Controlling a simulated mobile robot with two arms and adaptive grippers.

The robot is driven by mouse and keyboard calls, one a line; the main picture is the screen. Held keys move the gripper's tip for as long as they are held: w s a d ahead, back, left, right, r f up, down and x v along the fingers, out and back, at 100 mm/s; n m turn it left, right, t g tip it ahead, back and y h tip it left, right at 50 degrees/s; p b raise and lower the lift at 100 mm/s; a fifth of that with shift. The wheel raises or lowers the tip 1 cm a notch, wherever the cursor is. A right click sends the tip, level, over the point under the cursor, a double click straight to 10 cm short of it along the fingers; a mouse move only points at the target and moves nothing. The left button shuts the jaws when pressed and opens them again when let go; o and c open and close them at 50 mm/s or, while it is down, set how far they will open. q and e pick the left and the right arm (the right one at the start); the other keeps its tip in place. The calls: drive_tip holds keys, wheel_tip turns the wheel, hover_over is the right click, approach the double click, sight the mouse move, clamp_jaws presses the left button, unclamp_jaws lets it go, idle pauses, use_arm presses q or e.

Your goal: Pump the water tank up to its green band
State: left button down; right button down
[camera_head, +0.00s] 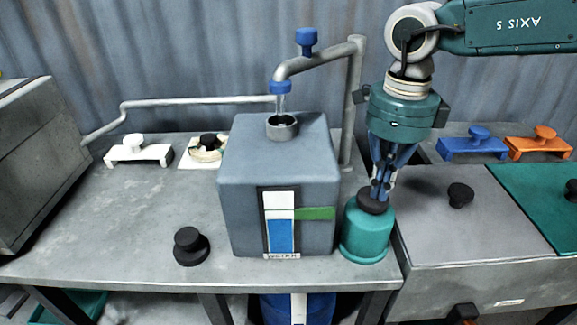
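The grey water tank (240,170) stands at the middle of the bench. Its front window shows blue water (281,237) with white above it. The green band (316,213) crosses to the right of the window, and the water's top edge lies about at the band's lower edge. Water runs from the spout (280,88) into the tank's neck (282,127). The teal pump (364,238) with a black knob (372,204) stands right of the tank. My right gripper (379,194) points down at the knob, its fingers together and its tips at the knob's top. My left gripper is out of view.
A loose black knob (190,246) is on the bench at left front. A white clamp (139,149) and a white plate (200,152) lie behind. Blue (472,145) and orange (540,143) clamps stand at right. A grey pipe rises behind the tank. The bench's left middle is clear.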

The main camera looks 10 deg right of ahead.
drive_tip(key=shift+w+a+r+p, duration=0.2)
drive_tip(key=shift+a+r+p, duration=0.25)
drive_tip(key=shift+r+p, duration=0.3)
drive_tip(key=shift+w+a+r+p, duration=0.2)
drive_tip(key=shift+a+r+p, duration=0.35)
drive_tip(key=shift+r, duration=0.25)
drive_tip(key=shift+w+a+r+p, duration=0.2)
drive_tip(key=shift+a+r+p, duration=0.2)
drive_tip(key=shift+r+p, duration=0.35)
drive_tip(key=shift+w+a+r, duration=0.1)
drive_tip(key=shift+a+r, duration=0.25)
drive_tip(key=shift+r, duration=0.05)
drive_tip(key=shift+d, duration=0.3)
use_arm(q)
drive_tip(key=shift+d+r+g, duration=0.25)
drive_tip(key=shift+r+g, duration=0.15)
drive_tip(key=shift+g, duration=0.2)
use_arm(e)
drive_tip(key=shift+r, duration=0.1)
drive_tip(key=shift+a, duration=0.1)
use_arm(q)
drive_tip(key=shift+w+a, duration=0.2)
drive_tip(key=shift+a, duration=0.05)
